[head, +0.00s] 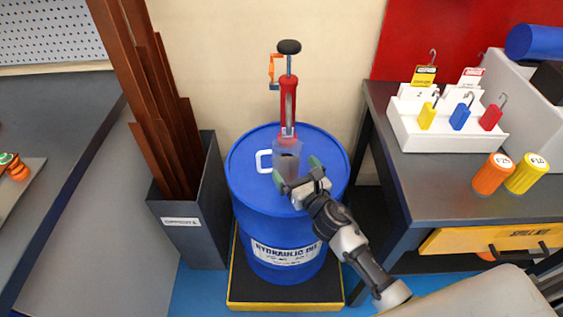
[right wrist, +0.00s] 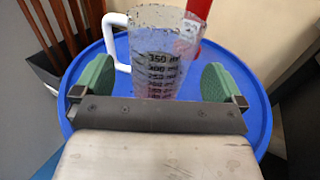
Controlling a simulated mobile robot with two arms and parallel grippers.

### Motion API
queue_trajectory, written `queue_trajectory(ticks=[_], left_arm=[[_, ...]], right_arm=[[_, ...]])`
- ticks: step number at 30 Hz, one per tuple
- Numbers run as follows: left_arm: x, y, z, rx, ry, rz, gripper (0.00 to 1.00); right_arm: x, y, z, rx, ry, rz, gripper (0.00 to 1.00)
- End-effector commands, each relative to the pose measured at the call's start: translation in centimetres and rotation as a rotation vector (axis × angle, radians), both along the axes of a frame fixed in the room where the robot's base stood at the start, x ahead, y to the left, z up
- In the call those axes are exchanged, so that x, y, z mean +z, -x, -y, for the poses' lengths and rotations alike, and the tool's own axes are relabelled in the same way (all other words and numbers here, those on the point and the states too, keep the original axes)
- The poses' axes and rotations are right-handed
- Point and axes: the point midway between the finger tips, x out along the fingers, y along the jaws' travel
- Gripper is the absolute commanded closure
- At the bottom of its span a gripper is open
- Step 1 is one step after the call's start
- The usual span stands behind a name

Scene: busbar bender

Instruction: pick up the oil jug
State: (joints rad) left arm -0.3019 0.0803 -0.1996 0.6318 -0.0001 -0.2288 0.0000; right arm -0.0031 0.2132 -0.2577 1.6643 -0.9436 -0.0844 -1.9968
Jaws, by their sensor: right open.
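The oil jug (head: 286,155) is a clear, tapered measuring jug with a white handle on its left side. It stands upright on the blue hydraulic oil drum (head: 262,203), in front of the red hand pump (head: 288,103). In the right wrist view the jug (right wrist: 160,60) shows black graduation marks and stands between the two green fingertips, slightly beyond them. My right gripper (head: 295,176) is open at the near side of the jug, with a gap to it on either side. The jug's base is hidden by the gripper body in the wrist view. My left gripper is not in view.
The drum stands on a black and yellow pallet (head: 285,292). A dark bin of copper bars (head: 190,232) stands close on the left. A grey bench (head: 440,185) on the right holds a white tag rack (head: 440,135) and orange and yellow cylinders (head: 493,174).

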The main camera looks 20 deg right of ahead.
Motion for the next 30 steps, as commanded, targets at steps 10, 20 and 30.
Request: queue_trajectory(ticks=[10, 20, 30], left_arm=[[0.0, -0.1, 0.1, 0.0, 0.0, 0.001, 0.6], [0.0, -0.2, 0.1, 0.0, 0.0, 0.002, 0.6], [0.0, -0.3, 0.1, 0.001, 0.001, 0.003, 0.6]], right_arm=[[-0.1, -4.0, -0.8, 0.0, -0.003, -0.001, 0.0], [-0.1, -4.0, -0.8, 0.0, -0.003, -0.001, 0.2], [0.0, -4.0, -0.8, 0.0, -0.003, 0.001, 0.6]])
